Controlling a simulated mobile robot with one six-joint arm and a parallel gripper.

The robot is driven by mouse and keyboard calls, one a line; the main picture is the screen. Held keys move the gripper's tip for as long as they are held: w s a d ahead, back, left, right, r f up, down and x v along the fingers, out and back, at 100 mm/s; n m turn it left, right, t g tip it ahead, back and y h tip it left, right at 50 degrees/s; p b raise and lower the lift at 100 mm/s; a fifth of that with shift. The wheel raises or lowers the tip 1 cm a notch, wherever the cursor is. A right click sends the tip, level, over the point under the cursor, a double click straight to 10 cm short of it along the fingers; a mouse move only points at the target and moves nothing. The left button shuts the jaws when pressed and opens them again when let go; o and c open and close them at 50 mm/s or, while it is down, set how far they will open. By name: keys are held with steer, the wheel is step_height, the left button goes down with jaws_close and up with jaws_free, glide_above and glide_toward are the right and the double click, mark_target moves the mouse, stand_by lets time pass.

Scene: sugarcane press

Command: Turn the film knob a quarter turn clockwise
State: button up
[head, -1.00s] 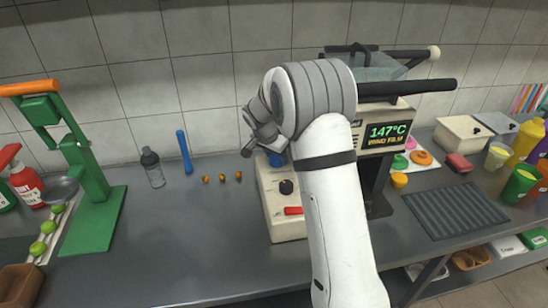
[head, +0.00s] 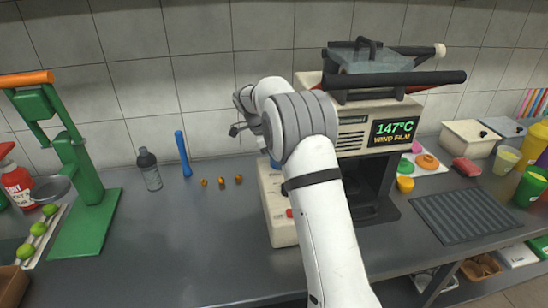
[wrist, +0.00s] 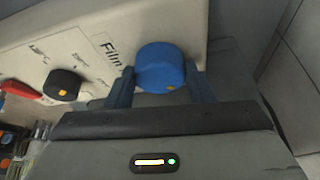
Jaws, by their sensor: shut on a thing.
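The film knob (wrist: 160,67) is a round blue knob beside the word "Film" on a pale panel. It has a small orange mark on its edge, on the side towards my gripper's palm in the wrist view. My gripper (wrist: 165,80) is shut on it, one dark finger on each side. In the head view a sliver of blue (head: 275,162) shows beside my arm; my arm hides most of the knob and my fingertips. The pale control box (head: 276,207) stands on the counter, left of the machine with the "147°C WIND FILM" display (head: 394,132).
A black knob (wrist: 62,85) and a red lever (wrist: 20,90) sit on the same panel. Left on the counter are a blue stick (head: 183,154), a grey bottle (head: 149,169) and a green press (head: 82,190). The counter in front of the bottle is clear.

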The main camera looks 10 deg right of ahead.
steer(key=m+g+p, duration=0.1)
steer(key=m, duration=0.1)
steer(key=m+g+p, duration=0.1)
steer(key=m, duration=0.2)
steer(key=shift+w+d+r+m+y, duration=0.1)
steer(key=shift+w+d+m+y, duration=0.1)
steer(key=shift+m+y, duration=0.15)
steer(key=shift+m+g+y+p, duration=0.6)
steer(key=shift+m+p, duration=0.35)
steer(key=shift+m, duration=0.8)
steer(key=shift+f, duration=0.2)
steer(key=o, duration=1)
steer(key=shift+r, duration=0.15)
steer(key=shift+p+v, duration=0.35)
steer(key=shift+v, duration=3.45)
